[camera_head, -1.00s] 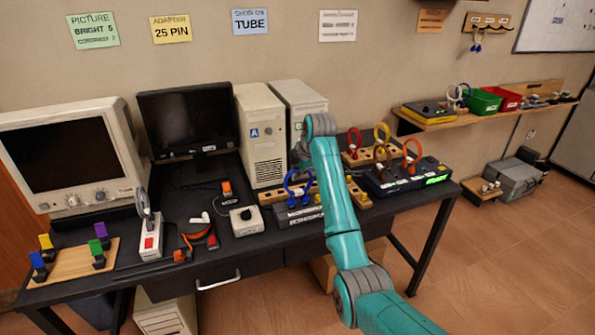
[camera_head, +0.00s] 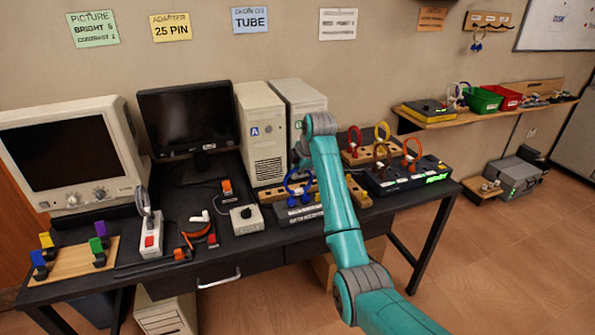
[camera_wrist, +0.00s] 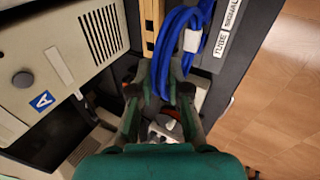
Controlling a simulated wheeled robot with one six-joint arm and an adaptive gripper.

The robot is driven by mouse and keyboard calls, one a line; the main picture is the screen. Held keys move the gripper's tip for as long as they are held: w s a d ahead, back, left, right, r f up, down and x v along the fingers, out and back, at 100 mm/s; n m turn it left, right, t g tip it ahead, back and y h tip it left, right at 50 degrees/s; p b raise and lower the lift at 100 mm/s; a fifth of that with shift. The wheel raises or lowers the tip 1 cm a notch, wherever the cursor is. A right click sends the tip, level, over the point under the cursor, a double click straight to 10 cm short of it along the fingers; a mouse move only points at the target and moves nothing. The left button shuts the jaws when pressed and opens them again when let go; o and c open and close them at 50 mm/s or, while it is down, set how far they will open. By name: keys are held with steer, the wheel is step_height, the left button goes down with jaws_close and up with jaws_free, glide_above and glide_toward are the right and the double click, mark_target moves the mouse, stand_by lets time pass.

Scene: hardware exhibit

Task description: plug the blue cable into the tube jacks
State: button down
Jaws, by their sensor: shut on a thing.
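The blue cable (camera_wrist: 176,40) is a coiled bundle with a white band in the wrist view. In the head view its blue loop (camera_head: 290,184) stands just left of my arm. My gripper (camera_wrist: 163,88) is closed around the lower part of the blue bundle; the exact contact is partly hidden. A dark box (camera_wrist: 228,55) with a white label reading TUBE lies right beside the cable. In the head view this dark box (camera_head: 297,216) sits near the table's front edge. Its jacks cannot be made out. My gripper is hidden behind my arm in the head view.
A beige tower marked A (camera_head: 262,140) stands behind the cable. A wooden rack (camera_head: 362,155) and a dark box (camera_head: 410,178) hold red, yellow and orange loops at the right. A grey box with a knob (camera_head: 246,221) is at the left. A CRT monitor (camera_head: 65,150) stands far left.

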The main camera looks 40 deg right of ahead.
steer(key=shift+f, duration=0.25)
stand_by(0.4)
steer(key=shift+c, duration=2.1)
jaws_free()
steer(key=v, duration=0.7)
steer(key=shift+s+r, duration=0.2)
